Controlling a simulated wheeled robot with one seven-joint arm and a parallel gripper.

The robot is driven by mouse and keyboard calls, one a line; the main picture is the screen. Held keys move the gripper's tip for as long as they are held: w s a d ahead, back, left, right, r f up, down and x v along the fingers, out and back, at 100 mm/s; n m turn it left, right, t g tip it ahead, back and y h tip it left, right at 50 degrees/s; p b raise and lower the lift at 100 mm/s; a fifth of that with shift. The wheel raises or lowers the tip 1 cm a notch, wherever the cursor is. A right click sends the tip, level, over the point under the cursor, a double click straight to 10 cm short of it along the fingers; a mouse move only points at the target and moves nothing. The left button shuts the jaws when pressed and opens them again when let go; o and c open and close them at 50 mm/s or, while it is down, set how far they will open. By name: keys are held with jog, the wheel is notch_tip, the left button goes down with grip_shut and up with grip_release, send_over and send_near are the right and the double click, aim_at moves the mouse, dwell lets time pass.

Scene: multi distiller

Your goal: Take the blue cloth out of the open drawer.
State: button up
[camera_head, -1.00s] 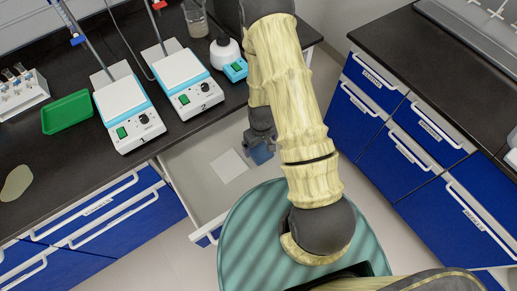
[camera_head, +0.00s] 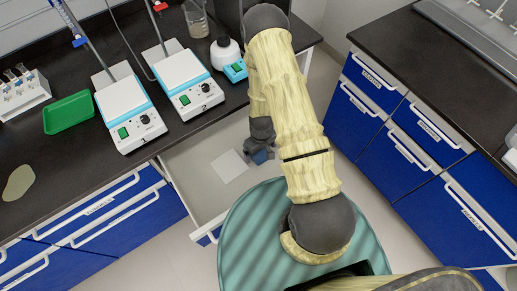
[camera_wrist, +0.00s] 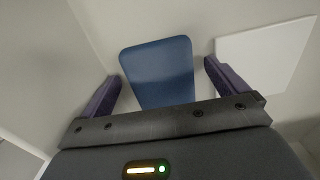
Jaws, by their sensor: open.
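The blue cloth (camera_wrist: 160,72) lies flat on the floor of the open drawer in the wrist view, close to the drawer's side wall. In the head view, only a small part of the cloth (camera_head: 260,157) shows under my gripper. My gripper (camera_wrist: 162,88) is open, with one finger on each side of the cloth and a visible gap to each. In the head view my gripper (camera_head: 261,146) is down inside the open drawer (camera_head: 190,165). Whether the fingertips touch the drawer floor cannot be told.
A white square sheet (camera_head: 229,166) lies in the drawer beside the cloth; it also shows in the wrist view (camera_wrist: 265,55). Two hot plates (camera_head: 184,78) and a green tray (camera_head: 68,112) stand on the black counter above. Blue drawers (camera_head: 400,140) stand at right.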

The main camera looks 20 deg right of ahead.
aim_at(261, 152)
dwell(0.3)
jog(key=c, duration=1.1)
jog(key=shift+o, duration=0.2)
notch_tip(261, 152, up, 10)
jog(key=shift+b, duration=0.3)
